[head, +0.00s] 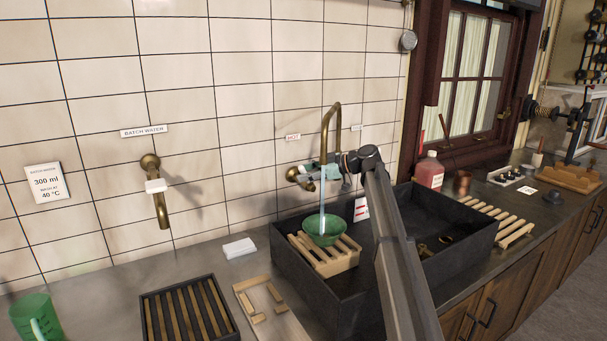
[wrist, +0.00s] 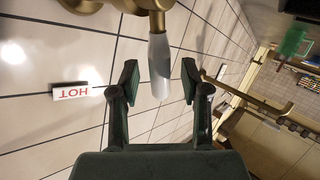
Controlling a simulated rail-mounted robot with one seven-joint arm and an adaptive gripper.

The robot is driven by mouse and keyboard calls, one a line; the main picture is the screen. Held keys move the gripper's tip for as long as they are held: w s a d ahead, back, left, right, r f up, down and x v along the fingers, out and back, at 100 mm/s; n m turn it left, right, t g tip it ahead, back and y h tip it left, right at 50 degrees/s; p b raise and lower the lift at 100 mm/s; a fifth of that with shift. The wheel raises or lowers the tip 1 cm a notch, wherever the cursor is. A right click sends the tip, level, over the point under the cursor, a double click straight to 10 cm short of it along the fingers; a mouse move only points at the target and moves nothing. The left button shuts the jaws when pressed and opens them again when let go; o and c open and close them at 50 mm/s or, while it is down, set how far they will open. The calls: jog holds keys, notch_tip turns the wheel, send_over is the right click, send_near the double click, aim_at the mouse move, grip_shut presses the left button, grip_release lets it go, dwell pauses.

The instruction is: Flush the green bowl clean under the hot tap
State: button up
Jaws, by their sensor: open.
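The green bowl (head: 325,232) sits upright on a slatted wooden rack (head: 336,263) in the dark sink (head: 301,295). A pale blue stream of water (head: 322,209) falls into it from the curved brass tap (head: 328,126). The bowl's inside is too small to judge. The HOT label (head: 292,137) is on the wall tiles, and it also shows in the wrist view (wrist: 78,92). My gripper (head: 326,171) is at the tap's handle. In the wrist view my gripper (wrist: 159,82) is open, its pads either side of the pale lever (wrist: 160,66), with visible gaps.
A batch water tap (head: 160,205) is on the wall at left. A green jug (head: 36,318), a dark slatted tray (head: 187,312) and a white cloth (head: 239,248) are on the counter. A red bottle (head: 430,173) stands behind the sink. My arm crosses the sink.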

jog(key=v, duration=1.1)
dwell(2.0)
